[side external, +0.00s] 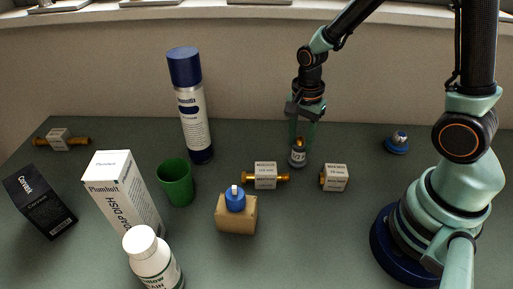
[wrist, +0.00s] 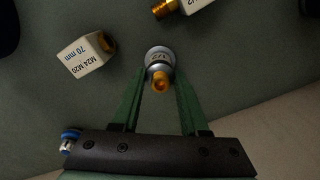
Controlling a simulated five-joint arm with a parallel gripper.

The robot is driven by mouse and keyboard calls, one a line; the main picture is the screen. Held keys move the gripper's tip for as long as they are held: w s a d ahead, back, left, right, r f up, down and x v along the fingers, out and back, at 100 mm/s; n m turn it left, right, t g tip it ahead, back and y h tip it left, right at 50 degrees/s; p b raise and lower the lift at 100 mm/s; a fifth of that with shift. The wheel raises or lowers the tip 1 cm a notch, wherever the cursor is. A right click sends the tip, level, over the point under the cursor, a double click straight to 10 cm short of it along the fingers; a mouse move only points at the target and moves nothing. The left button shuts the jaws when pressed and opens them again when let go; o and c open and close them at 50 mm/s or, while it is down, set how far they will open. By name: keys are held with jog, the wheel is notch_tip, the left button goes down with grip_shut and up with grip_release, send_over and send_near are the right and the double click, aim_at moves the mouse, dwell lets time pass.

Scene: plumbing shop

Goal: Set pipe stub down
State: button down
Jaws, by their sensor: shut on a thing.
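The pipe stub (side external: 298,155) is a short, pale grey upright piece with a brass top, near the back middle of the table. In the wrist view, the gripper (wrist: 159,82) has one finger on either side of the stub. I cannot tell whether the stub's base touches the table.
White-labelled brass fittings (side external: 265,176) and (side external: 334,178) lie in front of the stub. A blue-based knob (side external: 397,142) is to the right. Table between stub and knob is clear.

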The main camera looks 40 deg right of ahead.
jog(key=shift+f, duration=0.5)
jog(key=shift+f, duration=0.15)
jog(key=shift+c, duration=2.1)
grip_release()
jog(key=s+r+n+t, duration=0.2)
jog(key=r+n, duration=0.5)
jog(key=r, duration=0.3)
jog(key=s+r+n+t, duration=0.2)
jog(key=r+n+t, duration=0.1)
jog(key=r+n, duration=0.5)
notch_tip(320, 180, up, 2)
jog(key=shift+r+n+t, duration=0.1)
jog(key=shift+n+t, duration=0.2)
